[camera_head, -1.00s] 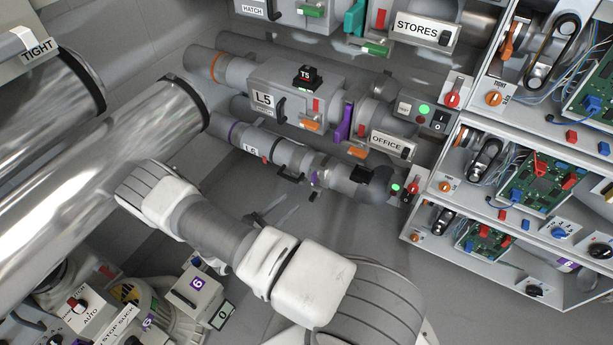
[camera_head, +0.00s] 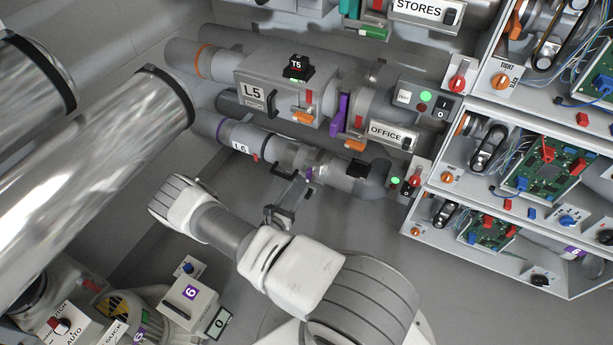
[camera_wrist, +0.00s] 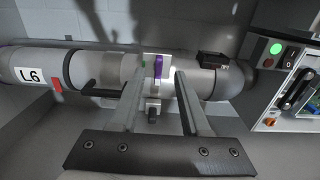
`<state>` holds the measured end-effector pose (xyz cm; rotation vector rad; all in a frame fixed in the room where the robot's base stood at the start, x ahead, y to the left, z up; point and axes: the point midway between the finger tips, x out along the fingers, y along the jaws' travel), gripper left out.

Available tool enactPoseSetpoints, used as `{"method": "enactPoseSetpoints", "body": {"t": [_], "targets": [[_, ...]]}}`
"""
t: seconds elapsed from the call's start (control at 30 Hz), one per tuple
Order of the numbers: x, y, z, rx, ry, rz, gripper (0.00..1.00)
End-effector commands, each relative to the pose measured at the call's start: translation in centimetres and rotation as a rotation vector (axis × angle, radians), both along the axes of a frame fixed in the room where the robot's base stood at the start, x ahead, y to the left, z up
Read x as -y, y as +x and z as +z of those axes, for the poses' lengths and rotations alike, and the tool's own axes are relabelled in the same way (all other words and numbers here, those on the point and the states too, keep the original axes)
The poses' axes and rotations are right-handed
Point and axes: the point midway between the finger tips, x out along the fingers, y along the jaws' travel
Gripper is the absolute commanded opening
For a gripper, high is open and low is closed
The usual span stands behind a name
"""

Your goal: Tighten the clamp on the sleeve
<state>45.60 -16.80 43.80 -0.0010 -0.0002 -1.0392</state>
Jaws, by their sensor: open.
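The grey L6 tube (camera_head: 240,146) runs across the middle of the head view and across the wrist view (camera_wrist: 27,75). Near its middle is a pale clamp with a purple lever (camera_wrist: 158,66); the lever also shows small in the head view (camera_head: 309,174). The lever stands upright in the wrist view, with a dark bolt-like end (camera_wrist: 153,110) below it. The pale sleeve (camera_wrist: 121,68) lies around the tube at the clamp, partly behind my fingers. My gripper (camera_wrist: 161,75) is open, its fingers on either side of the clamp and lever. Contact cannot be told.
A black handle (camera_wrist: 100,88) and red tab (camera_wrist: 57,84) are left of my fingers. A black block (camera_wrist: 213,59) sits on the tube to the right. Circuit-board shelves (camera_head: 530,180) stand at the right. The larger L5 tube box (camera_head: 275,95) lies beyond L6.

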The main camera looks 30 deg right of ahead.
Motion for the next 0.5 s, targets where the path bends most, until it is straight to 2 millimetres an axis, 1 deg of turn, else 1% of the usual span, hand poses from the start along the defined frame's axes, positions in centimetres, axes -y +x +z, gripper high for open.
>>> {"method": "enactPoseSetpoints", "body": {"t": [0.03,0.1,0.23,0.4,0.5], "targets": [[1.1,0.6,-0.3,0.003,0.002,-0.003,0.46],[2.4,1.4,-0.2,0.003,0.001,-0.003,0.46],[4.4,2.6,-0.2,0.003,0.002,-0.003,0.46],[6.2,3.6,-0.1,0.002,0.001,-0.002,0.46],[6.6,4.0,0.0,0.002,0.001,0.000,0.46]]}}
